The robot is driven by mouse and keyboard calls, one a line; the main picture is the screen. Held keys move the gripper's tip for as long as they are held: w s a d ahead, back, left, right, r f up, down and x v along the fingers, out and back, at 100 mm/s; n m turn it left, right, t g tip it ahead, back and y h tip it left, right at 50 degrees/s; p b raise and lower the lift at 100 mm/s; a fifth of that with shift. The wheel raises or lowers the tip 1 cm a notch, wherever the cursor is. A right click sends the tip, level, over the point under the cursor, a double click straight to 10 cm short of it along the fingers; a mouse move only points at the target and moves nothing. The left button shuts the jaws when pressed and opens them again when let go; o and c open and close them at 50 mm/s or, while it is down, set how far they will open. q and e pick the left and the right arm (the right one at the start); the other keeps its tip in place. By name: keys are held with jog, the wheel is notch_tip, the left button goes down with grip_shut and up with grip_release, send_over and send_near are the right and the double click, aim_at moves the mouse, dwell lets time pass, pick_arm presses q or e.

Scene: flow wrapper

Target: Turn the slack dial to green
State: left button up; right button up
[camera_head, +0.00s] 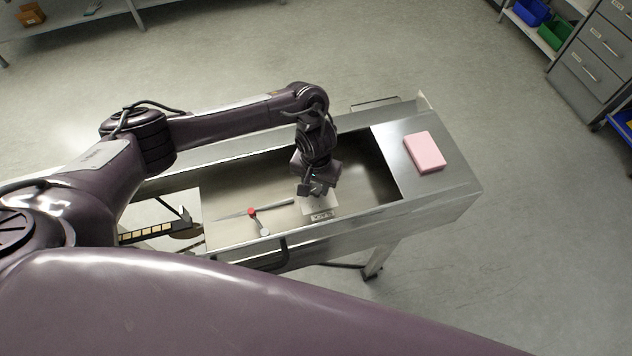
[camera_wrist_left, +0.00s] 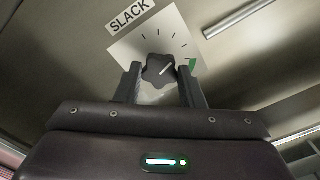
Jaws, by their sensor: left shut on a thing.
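The slack dial is a dark lobed knob (camera_wrist_left: 158,70) on a pale plate (camera_wrist_left: 120,50) with black tick marks and a SLACK label (camera_wrist_left: 131,14). A green mark (camera_wrist_left: 191,65) lies at the right end of the ticks. The knob's white pointer line slants toward the upper right, apart from the green mark. My left gripper (camera_wrist_left: 162,84) is shut on the knob, with one finger on each side. In the head view the left gripper (camera_head: 316,191) reaches down to the plate (camera_head: 320,205) and hides the knob. My right gripper is not in view.
The plate sits inside a steel trough of the machine (camera_head: 345,226). A red-knobbed lever (camera_head: 252,212) and a pale rod (camera_head: 270,207) are to its left. A pink block (camera_head: 425,152) lies on the steel top to the right. Shelves and drawers stand farther off.

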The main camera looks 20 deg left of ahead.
pick_arm(q)
jog(key=m+p, duration=0.1)
jog(key=m, duration=0.2)
jog(key=shift+r, duration=0.1)
jog(key=m+p, duration=0.1)
jog(key=m, duration=0.2)
jog(key=shift+m, duration=0.3)
jog(key=m, duration=0.3)
jog(key=shift+m+p, duration=0.3)
jog(key=shift+m, duration=1.8)
jog(key=o, duration=1)
